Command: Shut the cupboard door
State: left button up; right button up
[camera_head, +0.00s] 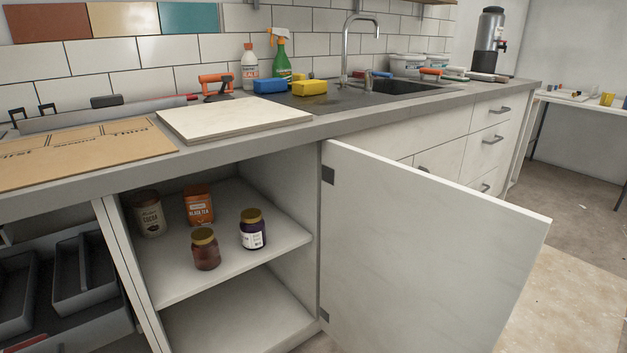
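The cupboard door (420,260) is a pale grey-white panel standing wide open. It is hinged on the right side of the cupboard opening and swings out toward the right front. Two dark hinges show along its left edge. The open cupboard (240,325) has one middle shelf (185,282) and a lower floor. Neither of my grippers is in view.
The counter (345,124) above holds tile slabs (235,118), bottles and sponges. Open drawers with grey bins (85,275) are at left. Bare floor shows at right.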

aim_at(413, 260)
jog(key=l+u, duration=0.2)
jog(key=u, duration=0.5)
jog(key=l+u, duration=0.2)
jog(key=l, duration=0.25)
jog(key=l+u, duration=0.25)
jog(key=l, duration=0.2)
jog(key=k+l+u, duration=0.2)
jog(key=l, duration=0.25)
jog(key=l+u, duration=0.25)
jog(key=l, duration=0.2)
